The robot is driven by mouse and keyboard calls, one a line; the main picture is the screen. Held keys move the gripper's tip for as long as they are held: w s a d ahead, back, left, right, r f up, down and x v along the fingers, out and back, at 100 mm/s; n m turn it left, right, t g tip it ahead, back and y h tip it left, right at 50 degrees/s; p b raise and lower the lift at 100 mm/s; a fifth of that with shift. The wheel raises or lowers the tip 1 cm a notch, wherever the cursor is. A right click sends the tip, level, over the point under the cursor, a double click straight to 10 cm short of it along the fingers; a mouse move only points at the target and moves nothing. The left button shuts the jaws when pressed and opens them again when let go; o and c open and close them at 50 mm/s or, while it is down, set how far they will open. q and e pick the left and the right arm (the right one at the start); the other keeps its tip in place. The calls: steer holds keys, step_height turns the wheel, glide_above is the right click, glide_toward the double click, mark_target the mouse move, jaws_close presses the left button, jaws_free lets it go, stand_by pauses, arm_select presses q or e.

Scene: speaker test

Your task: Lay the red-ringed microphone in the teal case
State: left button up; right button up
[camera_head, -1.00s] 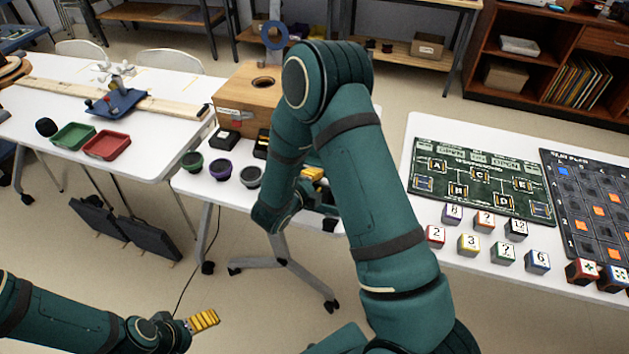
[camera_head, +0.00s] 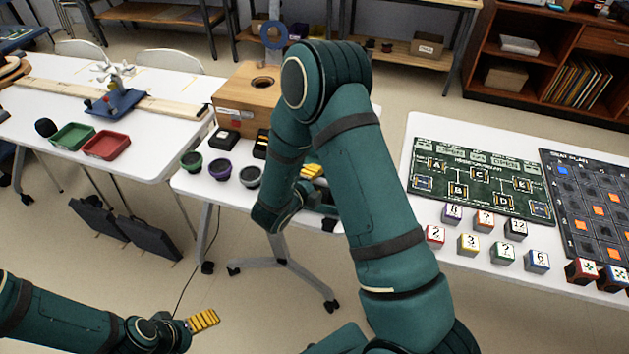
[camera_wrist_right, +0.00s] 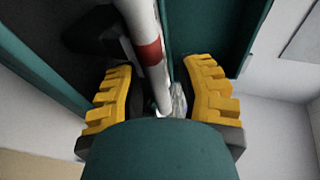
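In the right wrist view the microphone is a pale grey-white rod with a red ring (camera_wrist_right: 150,53). It runs between the yellow fingers of my right gripper (camera_wrist_right: 160,88), with a gap on the right-finger side, so the gripper looks open around it. Teal walls (camera_wrist_right: 225,35), which look like the teal case, flank the microphone; whether it rests on the case floor I cannot tell. In the head view my right arm hides the microphone and most of the case, and only some yellow of my right gripper (camera_head: 312,171) shows. My left gripper (camera_head: 203,320) is low at left, away from the tables.
Three round dark microphone heads or cups (camera_head: 220,168) stand left of my right arm. A wooden box (camera_head: 248,95) is behind them. A green tray (camera_head: 73,136) and a red tray (camera_head: 106,145) lie on the left table.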

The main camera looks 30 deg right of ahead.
steer(key=shift+s+a+f, duration=0.15)
steer(key=shift+a, duration=0.1)
steer(key=shift+a, duration=0.2)
steer(key=v, duration=1.1)
steer(key=shift+r, duration=0.3)
steer(key=shift+s+a, duration=0.1)
